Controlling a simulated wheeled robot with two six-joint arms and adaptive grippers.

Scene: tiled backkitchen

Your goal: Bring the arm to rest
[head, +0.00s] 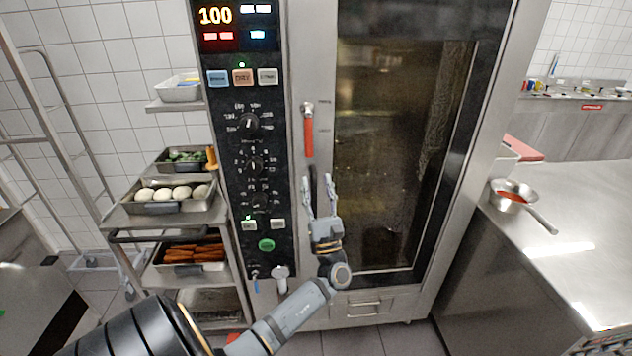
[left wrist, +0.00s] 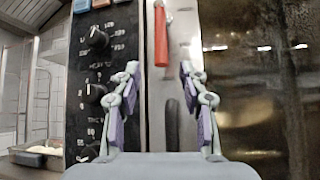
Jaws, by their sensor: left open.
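My left gripper (head: 319,197) is open and empty, raised in front of the combi oven near its door edge, just below the red door handle (head: 308,136). In the left wrist view its two fingers (left wrist: 161,105) stand apart, with the steel door strip and the red handle (left wrist: 161,36) seen between and above them. Nothing is between the fingers. My left arm comes in from the bottom left in the head view. The oven door (head: 400,160) is closed, with dark glass. My right gripper does not show.
The control panel (head: 245,125) with knobs reads 100. A rack at left holds trays of eggs (head: 170,193), carrots (head: 193,252) and green vegetables (head: 187,156). A steel counter (head: 580,220) at right bears a small pan (head: 513,190). Floor shows below the oven.

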